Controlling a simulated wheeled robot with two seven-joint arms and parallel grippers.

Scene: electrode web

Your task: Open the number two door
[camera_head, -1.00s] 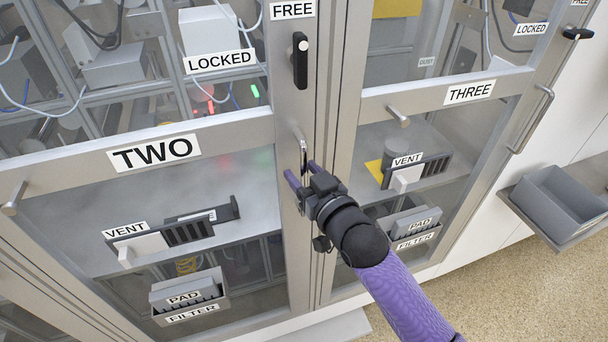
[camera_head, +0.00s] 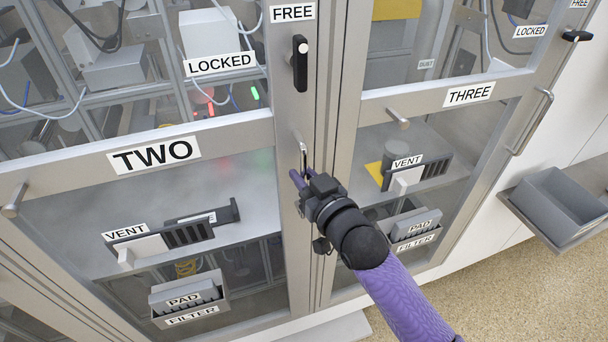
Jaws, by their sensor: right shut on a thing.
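The number two door (camera_head: 60,163) is a grey framed glass door with a "TWO" label (camera_head: 153,154). It looks shut against the post at its right edge. A metal bar handle (camera_head: 303,150) stands upright on its right frame. My right gripper (camera_head: 301,179) is shut on this handle, its purple fingers around the lower part; the gripper body hides the handle's lower end. A black latch (camera_head: 300,62) stands upright above the handle, below the "FREE" label (camera_head: 293,12). A "LOCKED" label (camera_head: 220,64) is to its left. My left gripper is not in view.
The number three door (camera_head: 470,94) is to the right, with its own bar handle (camera_head: 532,121) and a black latch (camera_head: 577,35) turned sideways. A grey bin (camera_head: 560,205) sits on a bracket at the right. Bare speckled floor (camera_head: 500,290) lies at the lower right.

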